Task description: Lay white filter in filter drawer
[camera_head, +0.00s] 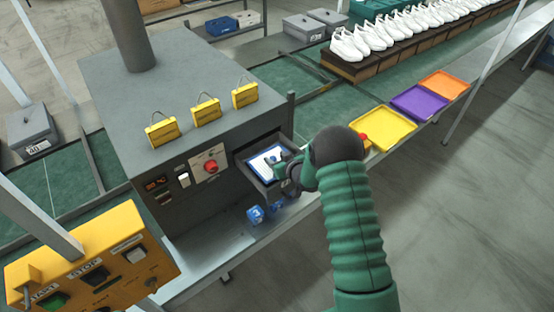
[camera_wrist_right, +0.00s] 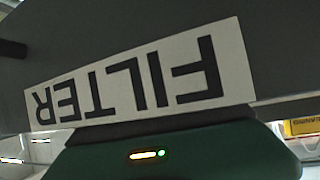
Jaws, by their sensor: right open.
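The filter drawer (camera_head: 243,167) stands pulled out of the front of the grey machine. The white filter (camera_head: 263,160), a white sheet with a blue border, shows inside the drawer's opening and appears to lie flat there. My right gripper (camera_head: 284,168) is open at the drawer's right side, close to the filter; its fingertips are small and partly hidden by my own wrist. In the right wrist view a "FILTER" label (camera_wrist_right: 140,85) shows upside down on a dark grey face, very close to the camera. The filter itself is not seen in that view. My left gripper is not in view.
Small blue objects (camera_head: 255,214) lie on the ledge below the drawer. Yellow (camera_head: 380,128), purple and orange trays line the conveyor edge to the right. Yellow tags (camera_head: 206,110) stand on the machine's top. A yellow control box (camera_head: 95,262) is at lower left.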

